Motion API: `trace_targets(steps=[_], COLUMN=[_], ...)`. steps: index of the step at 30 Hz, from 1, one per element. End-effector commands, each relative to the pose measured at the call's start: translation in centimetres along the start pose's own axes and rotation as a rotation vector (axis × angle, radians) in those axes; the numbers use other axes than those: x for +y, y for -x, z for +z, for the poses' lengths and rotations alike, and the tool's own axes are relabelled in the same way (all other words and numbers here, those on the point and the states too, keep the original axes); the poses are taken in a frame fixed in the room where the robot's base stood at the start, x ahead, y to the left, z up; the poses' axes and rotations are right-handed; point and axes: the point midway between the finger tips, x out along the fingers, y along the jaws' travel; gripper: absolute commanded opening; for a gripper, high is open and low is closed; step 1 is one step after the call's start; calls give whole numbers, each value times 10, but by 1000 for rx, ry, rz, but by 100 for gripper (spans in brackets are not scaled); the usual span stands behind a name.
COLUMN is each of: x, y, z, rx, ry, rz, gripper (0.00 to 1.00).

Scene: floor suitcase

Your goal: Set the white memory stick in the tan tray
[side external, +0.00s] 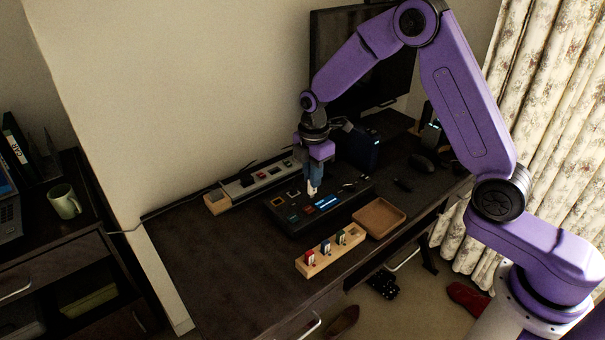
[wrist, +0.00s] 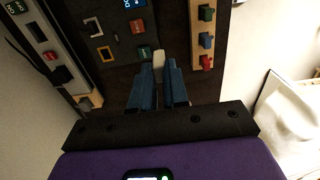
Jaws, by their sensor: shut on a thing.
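The white memory stick (side external: 312,188) is held between the fingertips of my gripper (side external: 313,182), over the black panel in the side external view. In the wrist view the white stick (wrist: 158,60) shows between the two blue-grey fingers (wrist: 158,75), partly hidden by them. I cannot tell whether its lower end touches the panel. The tan tray (side external: 379,229) lies on the dark desk, to the right of and nearer than my gripper. It looks empty, and I cannot make it out in the wrist view.
The black panel (side external: 291,226) has several slots and coloured pieces. A light wooden holder (side external: 318,265) with red, blue and green sticks stands in front. A long grey strip (side external: 236,190) lies behind. A mouse (side external: 421,162) and monitor (side external: 345,60) are farther back. The left desk area is clear.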

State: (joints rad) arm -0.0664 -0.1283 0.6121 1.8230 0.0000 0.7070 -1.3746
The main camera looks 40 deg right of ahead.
Motion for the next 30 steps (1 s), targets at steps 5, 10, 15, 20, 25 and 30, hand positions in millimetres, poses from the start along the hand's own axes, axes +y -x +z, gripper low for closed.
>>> trace_targets(steps=[5, 10, 15, 20, 25, 30], x=[-10, -28, -57, -90, -130, -172], y=[4, 5, 6, 6, 6, 5], z=[5, 24, 52, 78, 104, 128], rx=[0, 0, 0, 0, 0, 0], ry=[0, -2, -2, -2, -2, -1], rz=[1, 0, 0, 1, 1, 0], gripper=[0, 0, 0, 0, 0, 0])
